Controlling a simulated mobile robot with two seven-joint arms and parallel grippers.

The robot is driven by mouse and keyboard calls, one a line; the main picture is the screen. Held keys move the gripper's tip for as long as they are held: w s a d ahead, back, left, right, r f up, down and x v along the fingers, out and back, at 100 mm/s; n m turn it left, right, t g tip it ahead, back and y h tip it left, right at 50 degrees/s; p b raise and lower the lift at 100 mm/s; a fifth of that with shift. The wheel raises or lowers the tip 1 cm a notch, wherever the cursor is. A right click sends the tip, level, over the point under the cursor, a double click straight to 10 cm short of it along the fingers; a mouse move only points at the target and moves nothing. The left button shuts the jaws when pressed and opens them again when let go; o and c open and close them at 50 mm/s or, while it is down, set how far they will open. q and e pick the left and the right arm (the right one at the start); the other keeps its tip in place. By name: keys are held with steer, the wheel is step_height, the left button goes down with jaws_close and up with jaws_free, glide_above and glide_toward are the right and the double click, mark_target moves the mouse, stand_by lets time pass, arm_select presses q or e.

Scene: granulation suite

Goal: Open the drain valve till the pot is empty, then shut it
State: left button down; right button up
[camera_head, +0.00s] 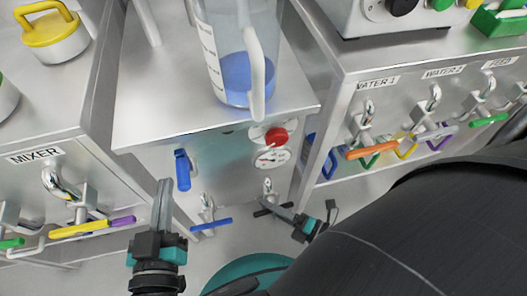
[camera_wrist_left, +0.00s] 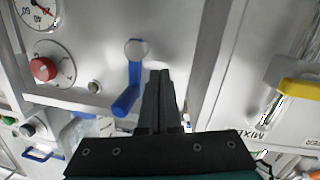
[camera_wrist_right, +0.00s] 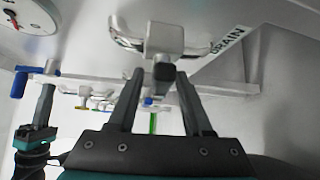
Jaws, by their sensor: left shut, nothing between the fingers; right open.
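The drain valve (camera_wrist_right: 165,40) is a metal tap beside a DRAIN label in the right wrist view. Its black handle (camera_wrist_right: 164,74) points toward the camera, between the fingers of my right gripper (camera_wrist_right: 160,78). The fingers are open and apart from it. In the head view the black handle (camera_head: 268,210) is partly covered by my right gripper (camera_head: 268,205). My left gripper (camera_head: 165,182) is shut and empty, near a blue lever (camera_head: 182,170); it also shows beside that lever in the left wrist view (camera_wrist_left: 160,74). A clear vessel (camera_head: 210,50) holds blue liquid on the steel cabinet. Inside the cabinet is hidden.
The cabinet front carries a red knob (camera_head: 276,136), a dial gauge (camera_head: 270,157) and a blue-handled tap (camera_head: 210,226). A MIXER bench (camera_head: 70,125) stands left. A bench (camera_head: 340,90) with WATER taps stands right. My dark arm covers the lower right.

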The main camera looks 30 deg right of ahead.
steer(key=shift+x, duration=1.15)
jaws_close()
